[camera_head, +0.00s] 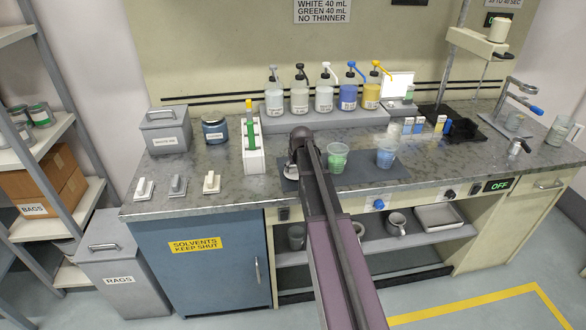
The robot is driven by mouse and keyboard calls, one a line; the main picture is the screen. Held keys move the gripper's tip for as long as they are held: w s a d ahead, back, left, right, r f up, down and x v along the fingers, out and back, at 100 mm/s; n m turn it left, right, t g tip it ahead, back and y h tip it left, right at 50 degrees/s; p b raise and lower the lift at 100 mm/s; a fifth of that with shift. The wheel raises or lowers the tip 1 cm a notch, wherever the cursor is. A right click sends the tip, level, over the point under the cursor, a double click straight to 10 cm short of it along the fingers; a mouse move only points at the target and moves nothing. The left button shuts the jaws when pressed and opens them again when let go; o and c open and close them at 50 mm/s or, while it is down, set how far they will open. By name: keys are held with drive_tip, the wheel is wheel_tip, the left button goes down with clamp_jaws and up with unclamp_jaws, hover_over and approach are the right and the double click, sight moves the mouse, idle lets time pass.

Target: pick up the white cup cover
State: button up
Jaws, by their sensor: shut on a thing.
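My gripper (294,161) is low over the left end of the dark mat on the bench, largely hidden behind my own arm. It is shut on a small white thing (291,173), which fits the white cup cover; its shape is mostly hidden. I cannot tell whether it touches the mat or a cup under it. To the right, a clear cup with green contents (338,158) and a clear cup with blue contents (386,153) stand upright on the mat (365,176).
Several pump bottles (323,92) stand on a raised shelf behind. A white rack (253,153) with a green tube is left of my gripper. Three small handled pieces (178,186) lie at the front left edge. A jar (214,129) and grey bin (166,130) stand behind them.

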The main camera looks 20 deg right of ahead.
drive_tip(key=shift+r+p, duration=1.35)
drive_tip(key=shift+r, duration=0.2)
drive_tip(key=s+r+p, duration=0.1)
drive_tip(key=s, duration=1.5)
drive_tip(key=shift+a+r, duration=0.15)
drive_tip(key=shift+w+r, duration=0.1)
drive_tip(key=w+d+r+p, duration=0.5)
drive_tip(key=w+d+p, duration=0.1)
drive_tip(key=d, duration=0.2)
drive_tip(key=w+d+r+m+p, duration=0.1)
drive_tip(key=w+d+r+p, duration=0.5)
drive_tip(key=d, duration=0.2)
drive_tip(key=shift+r, duration=0.2)
drive_tip(key=shift+w, duration=0.1)
drive_tip(key=shift+f+b, duration=2.5)
drive_tip(key=shift+b, duration=0.05)
